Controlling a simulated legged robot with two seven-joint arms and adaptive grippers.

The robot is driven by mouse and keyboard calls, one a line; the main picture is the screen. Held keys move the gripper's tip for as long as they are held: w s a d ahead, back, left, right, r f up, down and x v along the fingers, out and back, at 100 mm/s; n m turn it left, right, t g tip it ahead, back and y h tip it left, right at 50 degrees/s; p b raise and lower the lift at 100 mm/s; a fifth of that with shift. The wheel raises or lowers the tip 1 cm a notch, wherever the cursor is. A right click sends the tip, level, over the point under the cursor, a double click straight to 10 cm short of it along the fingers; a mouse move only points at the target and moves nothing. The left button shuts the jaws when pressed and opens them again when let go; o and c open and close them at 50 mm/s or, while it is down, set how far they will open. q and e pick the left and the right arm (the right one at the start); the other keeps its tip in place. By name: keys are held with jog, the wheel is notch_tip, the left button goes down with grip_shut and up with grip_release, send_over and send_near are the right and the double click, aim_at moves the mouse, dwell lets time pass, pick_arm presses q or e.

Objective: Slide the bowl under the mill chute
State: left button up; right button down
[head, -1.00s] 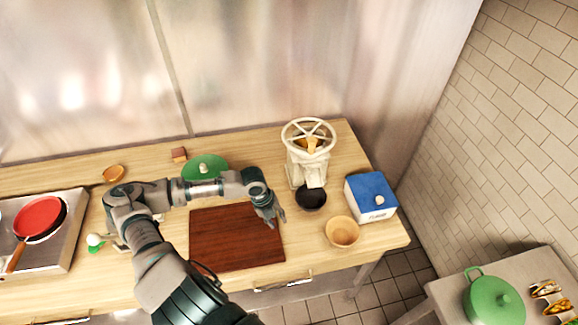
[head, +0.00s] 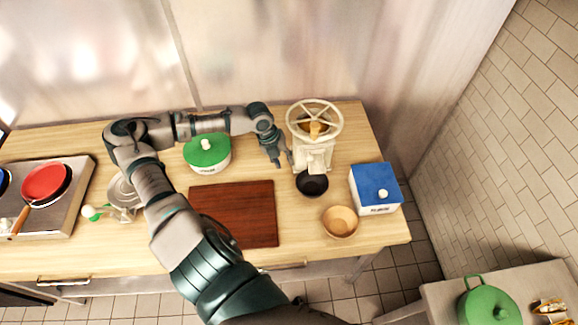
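The cream mill (head: 313,150) with a spoked wheel on top stands at the right back of the wooden counter. Its chute faces the front. A small black bowl (head: 312,184) sits at the foot of the mill, just in front of and below the chute. A tan wooden bowl (head: 340,222) stands apart, nearer the counter's front edge. My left gripper (head: 283,162) points down just left of the mill, behind and left of the black bowl. Its fingers look parted with nothing between them. Whether it touches the mill is unclear. My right gripper is out of view.
A blue-lidded white box (head: 376,189) stands right of the bowls. A dark red cutting board (head: 235,213) lies left of them, with a green-lidded pot (head: 207,152) behind it. A red pan (head: 46,184) is on the hob at left. A side table (head: 446,301) is at lower right.

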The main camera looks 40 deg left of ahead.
pick_arm(q)
send_near(312, 186)
jog(key=s+f, duration=0.1)
jog(key=f, duration=0.1)
jog(key=s+f, duration=0.1)
jog(key=s+a+f+p, duration=0.1)
jog(key=f, duration=0.1)
jog(key=shift+s+f, duration=0.15)
jog(key=shift+f, duration=0.25)
jog(key=shift+c, duration=0.3)
grip_shut()
